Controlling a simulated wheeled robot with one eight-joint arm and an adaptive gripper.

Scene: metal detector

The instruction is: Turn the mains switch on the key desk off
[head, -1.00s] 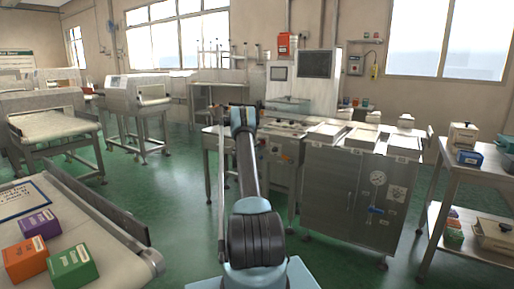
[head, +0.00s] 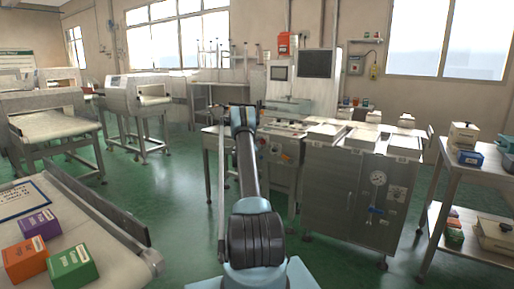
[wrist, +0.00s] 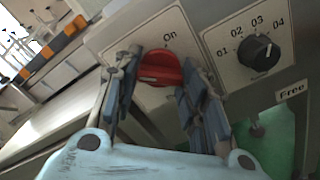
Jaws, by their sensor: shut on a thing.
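The red rotary mains switch (wrist: 160,68) is on a grey panel in the wrist view, with the word "On" printed above it. Its grip bar lies nearly crosswise in the picture. My gripper (wrist: 158,76) has one finger on each side of the red knob and is shut on it. Any marking below the knob is hidden by the fingers. In the head view, the key desk (head: 275,132) stands beyond my arm, and my arm hides much of the gripper there.
A black dial (wrist: 258,50) numbered 01 to 04 sits right of the red switch, with a "Free" label (wrist: 291,92) below. A steel cabinet (head: 340,190) adjoins the desk on the right. A conveyor (head: 110,245) with coloured boxes is at the near left. Green floor is open between.

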